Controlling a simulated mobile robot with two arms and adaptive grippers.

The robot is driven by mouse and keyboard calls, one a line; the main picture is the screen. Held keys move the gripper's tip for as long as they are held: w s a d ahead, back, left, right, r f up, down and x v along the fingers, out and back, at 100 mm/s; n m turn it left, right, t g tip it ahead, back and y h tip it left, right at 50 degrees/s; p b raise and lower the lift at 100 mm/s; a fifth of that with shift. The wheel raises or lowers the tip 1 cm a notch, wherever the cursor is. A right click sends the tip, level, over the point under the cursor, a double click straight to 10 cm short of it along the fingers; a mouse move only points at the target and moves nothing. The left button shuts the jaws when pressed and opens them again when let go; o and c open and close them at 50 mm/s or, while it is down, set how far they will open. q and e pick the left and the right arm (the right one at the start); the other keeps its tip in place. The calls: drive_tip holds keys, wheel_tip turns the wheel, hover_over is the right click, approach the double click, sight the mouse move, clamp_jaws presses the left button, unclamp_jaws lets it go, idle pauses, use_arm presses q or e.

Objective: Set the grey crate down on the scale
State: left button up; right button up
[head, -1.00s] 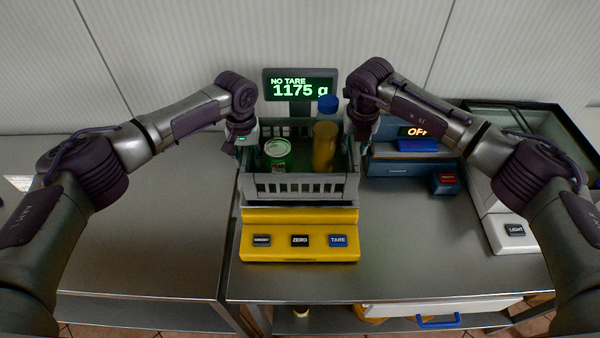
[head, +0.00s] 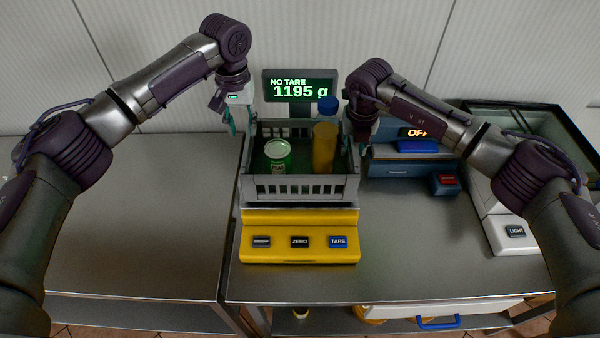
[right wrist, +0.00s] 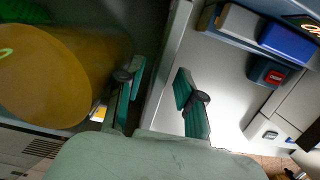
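The grey crate (head: 300,187) sits level on the yellow scale (head: 300,222). It holds a green can (head: 278,155) and an orange bottle with a blue cap (head: 325,148). The scale's display (head: 300,87) reads "NO TARE 1195 g". My right gripper (head: 361,140) is at the crate's right wall. In the right wrist view its two fingers (right wrist: 160,95) stand apart, one inside and one outside the wall, with gaps showing.
A blue device with an "OFF" display (head: 416,133) and a red button (head: 447,180) stands right of the scale. A glass-topped case (head: 530,125) and a "LIGHT" switch (head: 515,231) are further right. The steel counter at the left (head: 150,220) is clear.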

wheel_tip(320, 180, up, 12)
drive_tip(key=s, duration=0.1)
drive_tip(key=shift+s, duration=0.4)
drive_tip(key=shift+f, duration=0.2)
